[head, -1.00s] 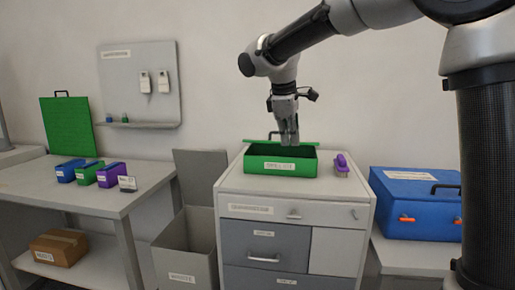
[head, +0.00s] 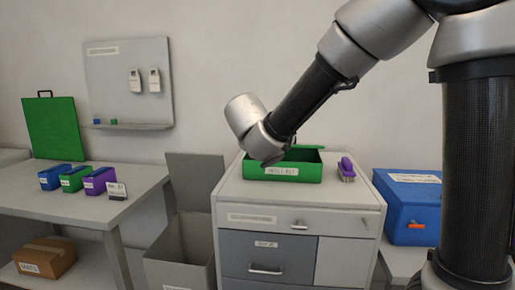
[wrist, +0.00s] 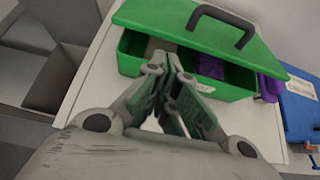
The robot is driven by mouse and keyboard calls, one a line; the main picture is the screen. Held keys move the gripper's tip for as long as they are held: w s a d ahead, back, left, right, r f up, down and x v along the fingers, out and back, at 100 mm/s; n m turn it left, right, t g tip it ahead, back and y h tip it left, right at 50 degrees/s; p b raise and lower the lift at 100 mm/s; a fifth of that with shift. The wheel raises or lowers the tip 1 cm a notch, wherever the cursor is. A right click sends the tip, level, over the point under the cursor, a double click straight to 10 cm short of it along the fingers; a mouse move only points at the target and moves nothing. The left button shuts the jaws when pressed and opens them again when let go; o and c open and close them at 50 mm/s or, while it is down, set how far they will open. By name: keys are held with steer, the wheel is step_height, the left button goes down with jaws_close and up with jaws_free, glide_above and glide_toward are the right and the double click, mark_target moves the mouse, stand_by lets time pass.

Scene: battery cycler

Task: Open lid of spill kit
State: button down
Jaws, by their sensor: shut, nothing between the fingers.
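The green spill kit (head: 283,171) sits on top of the grey drawer cabinet, with a label on its front. In the wrist view, its green lid (wrist: 165,20) with a black handle (wrist: 222,22) stands open at the far side, and the open box (wrist: 228,88) shows a purple item and a pale item inside. My gripper (wrist: 171,62) is shut and empty, its fingertips over the box opening near the lid. I cannot tell whether they touch the lid. In the head view my arm hides the gripper and part of the lid.
A purple-handled brush (head: 347,168) lies right of the kit. A blue case (head: 408,208) stands further right. An open grey bin (head: 180,250) is left of the cabinet (head: 240,200). A table (head: 90,210) with small coloured boxes is at the left.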

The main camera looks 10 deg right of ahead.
steer(key=shift+x, duration=2.15)
steer(key=shift+r, duration=0.15)
